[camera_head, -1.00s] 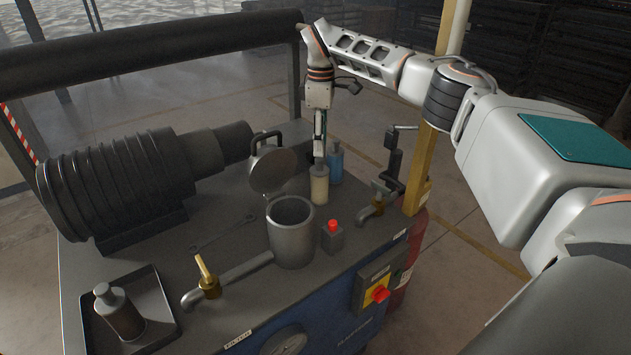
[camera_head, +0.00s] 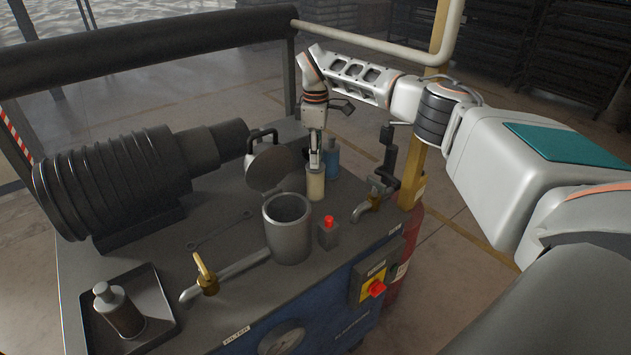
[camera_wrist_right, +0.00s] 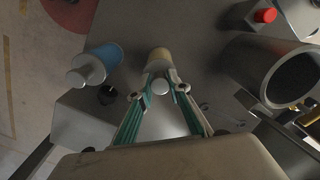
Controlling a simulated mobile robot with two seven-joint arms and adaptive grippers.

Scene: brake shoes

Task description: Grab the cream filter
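The cream filter (camera_head: 316,186) stands upright on the dark bench top in the head view, behind the grey canister. It also shows in the right wrist view (camera_wrist_right: 160,56), with its pale round cap toward the camera. My right gripper (camera_head: 315,164) points down at the filter's top. In the right wrist view, its two fingertips (camera_wrist_right: 160,80) lie on either side of the filter's neck, very close to it. I cannot tell whether they press on it. The fingers partly hide the filter's upper part. My left gripper is out of view.
A blue bottle (camera_head: 331,160) stands close beside the filter. The open grey canister (camera_head: 288,240) with its raised lid (camera_head: 270,168) and a red-button box (camera_head: 328,233) are in front. A tray (camera_head: 160,325) holding a grey bottle (camera_head: 118,310) lies at front left.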

